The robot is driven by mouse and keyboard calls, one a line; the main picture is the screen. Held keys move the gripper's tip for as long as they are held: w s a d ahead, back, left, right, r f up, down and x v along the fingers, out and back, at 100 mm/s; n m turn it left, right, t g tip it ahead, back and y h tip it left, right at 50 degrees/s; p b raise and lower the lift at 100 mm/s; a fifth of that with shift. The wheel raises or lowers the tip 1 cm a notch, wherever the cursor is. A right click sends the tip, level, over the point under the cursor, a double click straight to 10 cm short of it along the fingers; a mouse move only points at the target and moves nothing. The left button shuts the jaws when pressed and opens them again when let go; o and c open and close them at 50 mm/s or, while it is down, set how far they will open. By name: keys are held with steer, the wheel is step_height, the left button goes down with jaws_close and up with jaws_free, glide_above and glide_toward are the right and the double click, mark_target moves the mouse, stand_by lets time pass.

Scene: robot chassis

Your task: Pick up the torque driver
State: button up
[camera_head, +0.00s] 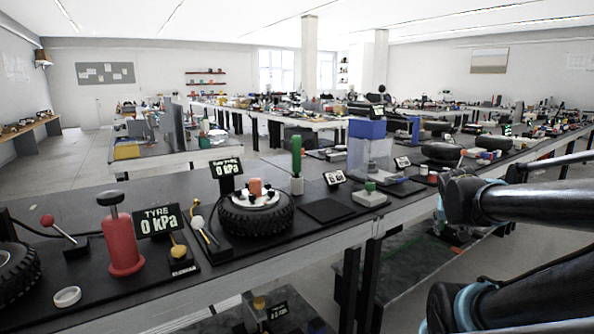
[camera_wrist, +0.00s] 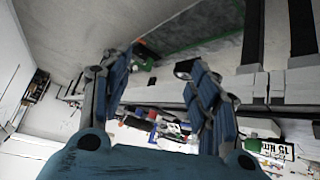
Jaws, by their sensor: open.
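A tool with a green handle (camera_head: 296,155) stands upright in a small light holder on the long black-topped bench in the head view; it looks like the torque driver, but I cannot be sure. My gripper (camera_wrist: 160,58) shows in the wrist view with its two blue-grey fingers spread apart and nothing between them. In the head view, my dark arm links fill the right side, to the right of the green-handled tool and apart from it. The wrist view is tilted, and I cannot make out the green-handled tool for certain there.
A tyre on a wheel (camera_head: 257,211) sits left of the green-handled tool, and a clear box with a blue top (camera_head: 369,150) to its right. A red pump-like cylinder (camera_head: 122,243) stands at the front left. A flat black pad (camera_head: 327,210) lies clear in front of the tool.

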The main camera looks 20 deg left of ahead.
mark_target(300, 156)
steer(key=w+a+r+t, duration=0.3)
steer(key=w+r+t, duration=0.2)
steer(key=w+r, duration=0.55)
steer(key=w+a+r+n+t+y, duration=0.4)
steer(key=w+a+r+y, duration=0.25)
steer(key=w+a, duration=0.4)
steer(key=w+a+r+n+y, duration=0.15)
steer(key=a+n+y, duration=0.35)
steer(key=a, duration=0.8)
steer(key=s+a+f+n+g+y, duration=0.25)
steer(key=a+f+g+y, duration=0.2)
steer(key=a, duration=0.25)
steer(key=s+a+f+n+g+y, duration=0.2)
steer(key=a+f+n+g+y, duration=0.1)
steer(key=a+g, duration=0.3)
steer(key=shift+t, duration=0.65)
steer(key=x, duration=1.8)
steer(key=shift+s+r, duration=0.25)
steer(key=c, duration=1.3)
